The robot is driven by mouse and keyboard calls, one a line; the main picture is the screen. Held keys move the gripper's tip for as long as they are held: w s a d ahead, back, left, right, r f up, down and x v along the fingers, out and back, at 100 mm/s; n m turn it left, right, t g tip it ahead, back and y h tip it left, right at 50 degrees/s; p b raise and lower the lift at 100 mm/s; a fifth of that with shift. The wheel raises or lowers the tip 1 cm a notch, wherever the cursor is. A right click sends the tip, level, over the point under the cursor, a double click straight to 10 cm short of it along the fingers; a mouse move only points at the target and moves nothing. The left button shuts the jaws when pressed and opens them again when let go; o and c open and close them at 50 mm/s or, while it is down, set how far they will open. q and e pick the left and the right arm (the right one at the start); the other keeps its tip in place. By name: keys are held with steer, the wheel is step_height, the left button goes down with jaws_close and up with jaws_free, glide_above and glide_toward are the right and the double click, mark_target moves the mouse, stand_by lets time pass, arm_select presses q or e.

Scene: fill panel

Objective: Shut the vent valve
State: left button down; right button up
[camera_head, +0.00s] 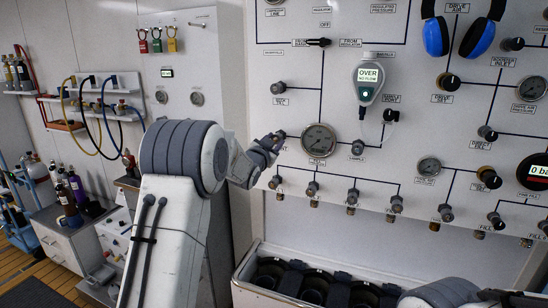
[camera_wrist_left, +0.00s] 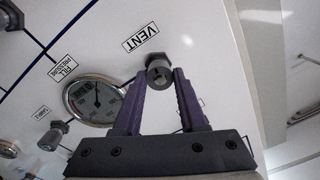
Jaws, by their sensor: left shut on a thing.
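The vent valve is a small dark grey round knob on the white panel, beside the VENT label (camera_wrist_left: 142,38). In the left wrist view the vent valve knob (camera_wrist_left: 160,72) sits between the tips of my left gripper's purple fingers (camera_wrist_left: 161,82). The left gripper is shut on it. In the head view my left gripper (camera_head: 270,146) reaches the panel's left part, left of the round fill pressure gauge (camera_head: 319,141), and mostly hides the vent knob. My right gripper's fingers do not show; only part of my right arm is at the bottom right.
Other knobs surround the spot: the bleed valve knob (camera_head: 278,88) above, and a row of small valves (camera_head: 313,188) below. A lit handheld meter (camera_head: 369,82) hangs on the panel. An open bin (camera_head: 243,287) with dark cylinders stands below.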

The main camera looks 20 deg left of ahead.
arm_select(q)
steer(key=m+b, duration=0.8)
steer(key=b, duration=0.1)
steer(key=shift+f+m+h+b, duration=0.3)
steer(key=shift+m+b, duration=0.1)
steer(key=m+b, duration=0.2)
steer(key=shift+m, duration=0.4)
steer(key=m+b, duration=0.1)
steer(key=m, duration=0.2)
steer(key=m+b, duration=0.2)
steer(key=m, duration=0.2)
steer(key=shift+r+m+h, duration=0.1)
steer(key=shift+m+h, duration=0.2)
steer(key=m+b, duration=0.1)
steer(key=m, duration=0.4)
steer(key=shift+m+b, duration=0.3)
steer(key=shift+b, duration=0.05)
steer(key=m+b, duration=0.1)
steer(key=m, duration=0.4)
steer(key=shift+g, duration=0.3)
steer(key=m, duration=0.4)
steer(key=shift+b, duration=0.35)
steer(key=shift+a+m, duration=0.1)
steer(key=shift+m, duration=0.4)
